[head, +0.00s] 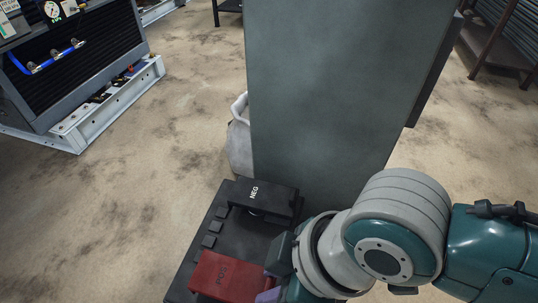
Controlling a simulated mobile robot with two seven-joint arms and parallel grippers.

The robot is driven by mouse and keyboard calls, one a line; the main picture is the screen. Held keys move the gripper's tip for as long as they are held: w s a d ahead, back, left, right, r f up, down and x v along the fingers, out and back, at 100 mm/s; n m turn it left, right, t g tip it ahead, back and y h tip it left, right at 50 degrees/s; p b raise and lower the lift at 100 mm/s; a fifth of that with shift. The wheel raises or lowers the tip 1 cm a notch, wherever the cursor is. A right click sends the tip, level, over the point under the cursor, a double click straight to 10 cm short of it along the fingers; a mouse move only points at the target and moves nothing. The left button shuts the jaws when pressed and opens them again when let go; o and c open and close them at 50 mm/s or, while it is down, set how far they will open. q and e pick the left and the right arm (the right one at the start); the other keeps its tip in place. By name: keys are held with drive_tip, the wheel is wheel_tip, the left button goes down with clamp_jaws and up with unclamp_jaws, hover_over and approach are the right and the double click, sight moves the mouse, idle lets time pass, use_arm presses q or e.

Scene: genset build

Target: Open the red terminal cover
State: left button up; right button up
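The red terminal cover (224,278) lies on the near end of a dark battery (205,247) at the bottom of the head view. Its top with raised lettering faces up, and it looks down flat. A black cover marked NEG (262,197) sits at the battery's far end. My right gripper (272,281) is at the right edge of the red cover, partly cut off by the frame and hidden by my arm. I cannot tell whether it touches the cover or how far its fingers are apart. My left gripper is out of view.
A tall grey-green cabinet (325,85) stands right behind the battery. A whitish container (239,140) is beside it. A machine with a gauge and blue hose (75,60) stands on a light frame at upper left. The floor on the left is clear.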

clamp_jaws()
idle(0.8)
